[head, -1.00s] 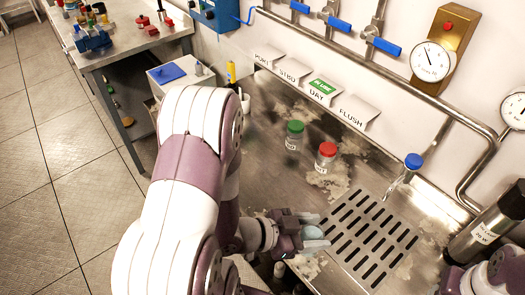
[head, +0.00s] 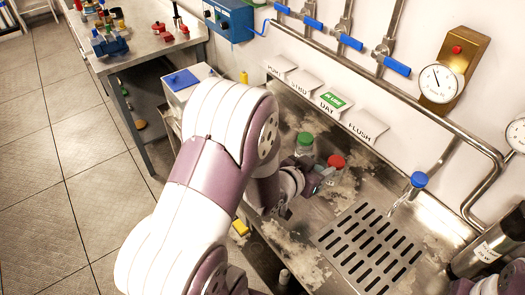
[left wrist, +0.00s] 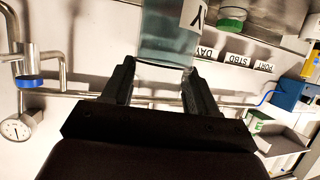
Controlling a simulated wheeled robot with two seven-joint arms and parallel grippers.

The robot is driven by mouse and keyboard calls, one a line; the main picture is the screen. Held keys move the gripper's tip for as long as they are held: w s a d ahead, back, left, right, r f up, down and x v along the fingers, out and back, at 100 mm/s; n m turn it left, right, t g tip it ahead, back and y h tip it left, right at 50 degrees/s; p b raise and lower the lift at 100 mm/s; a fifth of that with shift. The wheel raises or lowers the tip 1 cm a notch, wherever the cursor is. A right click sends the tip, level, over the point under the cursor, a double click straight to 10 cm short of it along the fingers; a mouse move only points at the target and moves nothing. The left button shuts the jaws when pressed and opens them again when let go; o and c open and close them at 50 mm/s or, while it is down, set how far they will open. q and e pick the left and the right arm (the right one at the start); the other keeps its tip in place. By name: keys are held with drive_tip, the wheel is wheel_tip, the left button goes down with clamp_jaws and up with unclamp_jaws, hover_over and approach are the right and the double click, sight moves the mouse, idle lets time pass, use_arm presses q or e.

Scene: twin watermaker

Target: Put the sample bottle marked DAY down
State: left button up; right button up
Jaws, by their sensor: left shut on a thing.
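My left gripper (head: 318,180) is shut on a clear bottle of pale blue water. In the left wrist view, this sample bottle (left wrist: 168,35) sits between the fingers (left wrist: 160,82), and its white label shows a Y; the rest of the label is cut off. In the head view the held bottle is mostly hidden by the gripper. The gripper is over the steel counter, close beside the red-capped bottle (head: 336,161). A green-capped bottle (head: 304,144) stands just behind; its green cap also shows in the left wrist view (left wrist: 230,22). My right gripper is out of view.
Signs PORT, STBD, DAY (head: 330,104) and FLUSH (head: 361,126) line the counter's back; DAY carries a green tag. Bare counter lies between bottles and tap.

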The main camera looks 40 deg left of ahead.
use_arm(q)
drive_tip(key=shift+w+a+r+n+y, duration=0.1)
drive_tip(key=shift+w+a+n+y, duration=0.15)
drive_tip(key=shift+a+n+y, duration=0.3)
drive_tip(key=shift+w+a+r+n+y, duration=0.1)
drive_tip(key=shift+w+a+n+y, duration=0.2)
drive_tip(key=shift+a, duration=0.35)
drive_tip(key=shift+n+y, duration=0.35)
drive_tip(key=shift+y, duration=0.2)
drive_tip(key=a+f, duration=0.3)
drive_tip(key=a, duration=0.1)
drive_tip(key=s+a+f+p, duration=0.1)
drive_tip(key=a+f, duration=0.3)
drive_tip(key=s+a+f, duration=0.1)
drive_tip(key=a+f, duration=0.3)
drive_tip(key=shift+a+p, duration=0.35)
drive_tip(key=shift+p, duration=0.05)
drive_tip(key=shift+w+f, duration=0.15)
drive_tip(key=shift+f, duration=0.15)
